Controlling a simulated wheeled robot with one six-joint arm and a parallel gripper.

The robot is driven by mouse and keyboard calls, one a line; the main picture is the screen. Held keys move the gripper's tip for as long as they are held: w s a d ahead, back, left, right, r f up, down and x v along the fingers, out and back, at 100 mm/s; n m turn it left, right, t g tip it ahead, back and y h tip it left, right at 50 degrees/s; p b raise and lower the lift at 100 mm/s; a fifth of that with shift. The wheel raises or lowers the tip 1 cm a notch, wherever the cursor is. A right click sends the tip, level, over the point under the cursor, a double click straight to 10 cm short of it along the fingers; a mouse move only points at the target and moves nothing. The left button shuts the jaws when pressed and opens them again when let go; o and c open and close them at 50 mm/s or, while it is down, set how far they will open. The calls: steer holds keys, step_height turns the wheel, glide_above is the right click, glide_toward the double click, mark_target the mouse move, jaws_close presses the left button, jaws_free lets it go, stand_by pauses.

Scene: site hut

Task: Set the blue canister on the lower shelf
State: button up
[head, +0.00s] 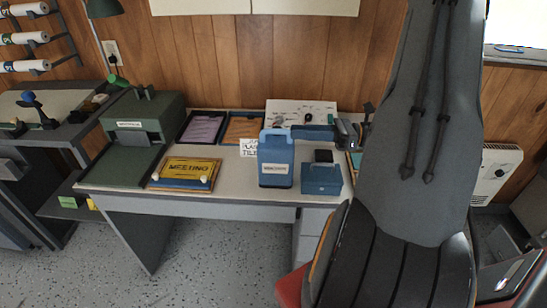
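The blue canister (276,166) stands upright on the desk, with a white label on its front and a lighter blue handle (276,134) on top. My gripper (300,131) comes in from the right at handle height. Its fingertips are at or very near the handle's right side; I cannot tell whether they touch or enclose it. Whether the fingers are open or shut is unclear. A low dark shelf (62,188) shows under the left-hand bench, with a green item (71,202) near its front edge.
A smaller blue box (321,179) stands just right of the canister. A yellow MEETING sign (186,172), a green machine (143,122) and paper trays (202,128) are to the left. A panel with knobs (301,110) is behind. Speckled floor (205,250) is clear in front.

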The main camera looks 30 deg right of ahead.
mark_target(287, 132)
steer(key=p+x, duration=0.2)
steer(key=x, duration=0.4)
steer(key=shift+w+a+p, duration=0.15)
steer(key=shift+a+p, duration=0.2)
steer(key=shift+a, duration=0.05)
jaws_close()
